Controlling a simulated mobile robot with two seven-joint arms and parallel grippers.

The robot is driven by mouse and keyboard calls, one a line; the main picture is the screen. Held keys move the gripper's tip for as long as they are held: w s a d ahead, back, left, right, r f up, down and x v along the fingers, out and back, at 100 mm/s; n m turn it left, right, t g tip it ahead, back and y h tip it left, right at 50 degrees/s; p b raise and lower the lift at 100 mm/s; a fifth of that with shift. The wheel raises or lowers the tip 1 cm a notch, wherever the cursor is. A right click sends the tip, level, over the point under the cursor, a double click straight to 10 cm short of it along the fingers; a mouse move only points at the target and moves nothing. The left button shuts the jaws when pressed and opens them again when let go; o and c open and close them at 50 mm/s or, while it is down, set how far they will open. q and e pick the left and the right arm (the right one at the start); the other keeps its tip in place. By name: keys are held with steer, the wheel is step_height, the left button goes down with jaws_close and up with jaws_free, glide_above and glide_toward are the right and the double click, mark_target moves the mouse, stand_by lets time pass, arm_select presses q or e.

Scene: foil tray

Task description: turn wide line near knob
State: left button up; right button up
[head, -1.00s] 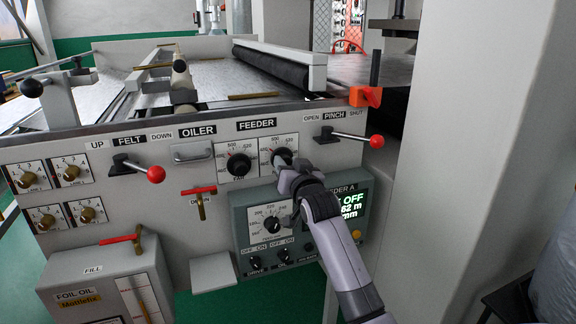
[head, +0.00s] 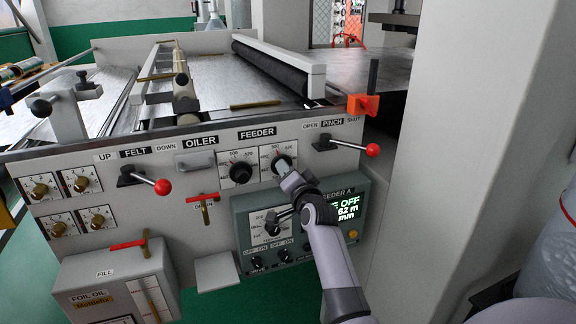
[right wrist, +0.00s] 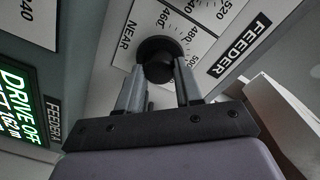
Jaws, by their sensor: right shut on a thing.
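The near knob (right wrist: 157,52) is round and black, on a white dial marked NEAR with a printed number scale. In the right wrist view my right gripper (right wrist: 159,75) has one finger on each side of it, shut on it. In the head view the same knob (head: 281,162) is on the right dial under the FEEDER label, partly covered by my right gripper (head: 284,170). Its pointer mark cannot be made out. My left gripper is not in view.
A second black knob (head: 240,172) is close on the left. The pinch lever (head: 347,145) with a red ball is at the upper right. Below is a grey control box (head: 241,224) with a dial, switches and a green-lit display (head: 346,207). The felt lever (head: 146,180) is farther left.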

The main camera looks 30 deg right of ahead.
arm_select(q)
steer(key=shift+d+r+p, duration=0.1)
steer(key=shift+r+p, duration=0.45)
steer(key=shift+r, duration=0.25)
arm_select(e)
steer(key=shift+m, duration=1)
steer(key=o, duration=1)
steer(key=shift+o, duration=0.2)
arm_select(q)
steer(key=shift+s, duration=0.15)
arm_select(e)
steer(key=shift+s, duration=0.15)
